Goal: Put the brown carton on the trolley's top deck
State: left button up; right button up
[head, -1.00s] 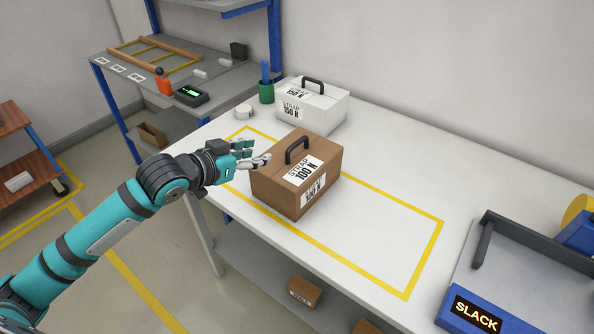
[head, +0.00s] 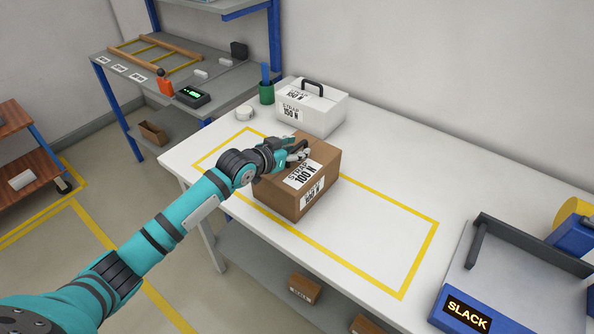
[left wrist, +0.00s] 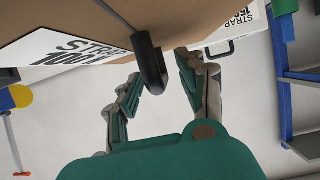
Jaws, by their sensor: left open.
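The brown carton (head: 277,198) stands on the white bench inside the yellow outline, with a "STRAP 100 N" label. My left gripper (head: 298,153) is open at the carton's dark top handle and hides most of it. In the left wrist view the handle (left wrist: 151,66) lies between the spread fingers of the left gripper (left wrist: 160,75), with the carton (left wrist: 190,22) behind. The trolley is at the far left, cut by the picture edge; its brown top deck (head: 14,118) shows partly. My right gripper is not in view.
A white "STRAP 150 N" case (head: 325,115) stands close behind the carton. A green cup (head: 266,94) and a white roll (head: 244,113) are near the bench's far end. A blue "SLACK" device (head: 470,308) is at right. The outlined area right of the carton is clear.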

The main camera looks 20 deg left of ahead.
pick_arm(q)
jog(key=shift+w+d+f, duration=0.2)
jog(key=shift+w+f, duration=0.05)
jog(key=shift+w, duration=0.25)
jog(key=shift+s, duration=0.1)
grip_shut()
jog(key=shift+r, duration=0.25)
